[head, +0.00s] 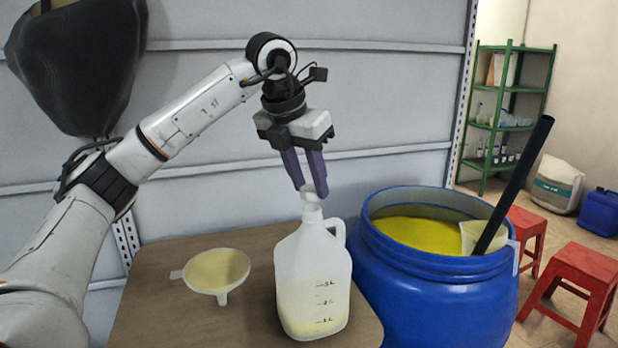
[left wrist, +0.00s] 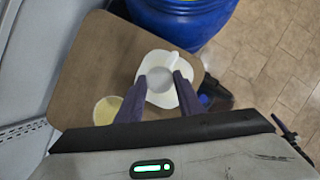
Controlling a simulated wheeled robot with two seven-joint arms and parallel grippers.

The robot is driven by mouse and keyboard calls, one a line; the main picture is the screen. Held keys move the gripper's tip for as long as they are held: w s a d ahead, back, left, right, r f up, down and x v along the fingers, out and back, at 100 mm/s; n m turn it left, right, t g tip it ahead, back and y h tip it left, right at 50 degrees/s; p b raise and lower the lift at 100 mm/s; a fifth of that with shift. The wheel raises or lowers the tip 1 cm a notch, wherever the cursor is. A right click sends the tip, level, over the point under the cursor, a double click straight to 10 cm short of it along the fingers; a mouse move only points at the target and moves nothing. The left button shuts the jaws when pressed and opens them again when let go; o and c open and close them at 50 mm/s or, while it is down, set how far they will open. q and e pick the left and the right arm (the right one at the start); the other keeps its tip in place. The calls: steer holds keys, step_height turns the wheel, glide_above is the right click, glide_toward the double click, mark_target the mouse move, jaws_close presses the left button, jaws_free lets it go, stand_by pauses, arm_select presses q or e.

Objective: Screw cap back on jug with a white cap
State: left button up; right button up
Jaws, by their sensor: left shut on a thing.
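A translucent white jug (head: 314,272) with level marks stands upright on the brown table (head: 160,315), pale yellow liquid in its lower part. My left gripper (head: 308,188) points down above the jug's neck, its purple fingers shut on the white cap (head: 309,194). The cap is right above the jug's mouth; I cannot tell whether it touches the rim. In the left wrist view the cap (left wrist: 160,80) sits between the fingertips and covers the mouth of the jug (left wrist: 163,98). My right gripper is not in view.
A funnel (head: 217,271) with yellowish residue lies left of the jug. A large blue drum (head: 430,300) of yellow liquid stands close on the right, with a dark pole (head: 517,180) and a scoop (head: 470,236) in it. Red stools (head: 573,285) and a green shelf (head: 500,120) are farther right.

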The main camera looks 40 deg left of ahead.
mark_target(303, 189)
arm_select(q)
steer(key=shift+f, duration=0.75)
steer(key=shift+f, duration=0.2)
steer(key=shift+r, duration=0.15)
stand_by(0.3)
steer(key=shift+f+b, duration=0.45)
steer(key=shift+f, duration=0.75)
stand_by(2.1)
steer(key=m+h+p, duration=0.1)
steer(key=m+p, duration=0.1)
steer(key=m, duration=0.1)
steer(key=shift+a+m, duration=0.15)
steer(key=shift+m, duration=0.25)
steer(key=shift+m+h+p, duration=0.35)
steer(key=shift+m+h, duration=0.15)
steer(key=shift+m, duration=0.2)
steer(key=shift+f+m, duration=0.15)
steer(key=shift+m, duration=0.15)
